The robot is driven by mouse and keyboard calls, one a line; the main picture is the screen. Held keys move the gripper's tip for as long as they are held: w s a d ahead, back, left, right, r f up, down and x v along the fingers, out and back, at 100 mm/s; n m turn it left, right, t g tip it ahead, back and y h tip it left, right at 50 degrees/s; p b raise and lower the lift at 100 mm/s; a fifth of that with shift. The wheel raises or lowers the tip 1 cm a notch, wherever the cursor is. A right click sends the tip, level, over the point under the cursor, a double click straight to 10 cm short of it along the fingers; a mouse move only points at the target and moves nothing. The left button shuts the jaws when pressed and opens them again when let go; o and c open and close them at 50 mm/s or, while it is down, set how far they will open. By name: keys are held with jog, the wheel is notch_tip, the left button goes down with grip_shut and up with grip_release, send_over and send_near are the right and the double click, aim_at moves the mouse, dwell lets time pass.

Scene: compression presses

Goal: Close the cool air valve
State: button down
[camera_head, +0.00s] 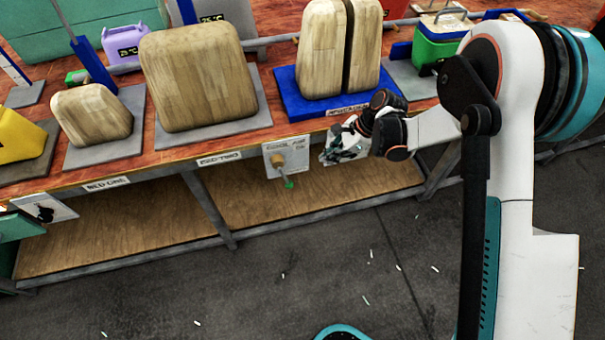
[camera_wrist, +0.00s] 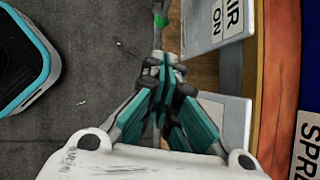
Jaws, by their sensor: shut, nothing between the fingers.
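The cool air valve (camera_head: 277,160) is a brass-coloured hub on a pale panel (camera_head: 302,158) on the bench front. Its lever hangs down, slightly right, ending in a green tip (camera_head: 288,184). My gripper (camera_head: 326,157) is just right of the panel, apart from the lever. In the wrist view my gripper (camera_wrist: 165,64) is shut and empty, its fingertips below the green tip (camera_wrist: 161,20) in the picture. The panel (camera_wrist: 204,41) shows the words "AIR" and "ON" there; the hub is not visible in that view.
The wooden bench (camera_head: 172,164) carries wooden blocks (camera_head: 198,76) on plates and a blue tray (camera_head: 297,108). Another panel (camera_head: 45,209) with a black part is at the left. A lower shelf (camera_head: 120,240) lies beneath. The grey floor (camera_head: 300,270) in front is mostly clear.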

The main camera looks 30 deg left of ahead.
jog(key=f, duration=0.1)
jog(key=b, duration=0.4)
send_near(289, 183)
notch_tip(289, 183, down, 4)
jog(key=w+d, duration=0.1)
jog(key=w, duration=0.1)
jog(key=shift+s+a+f+b, duration=0.2)
jog(key=shift+s+a+b, duration=0.2)
jog(key=shift+s+a, duration=0.3)
jog(key=shift+s+a+f+b, duration=0.2)
jog(key=shift+s+a+b, duration=0.15)
jog(key=shift+s+a, duration=0.3)
jog(key=shift+w, duration=0.1)
jog(key=shift+s+a+f, duration=0.65)
jog(key=shift+f, duration=0.1)
jog(key=shift+d, duration=0.1)
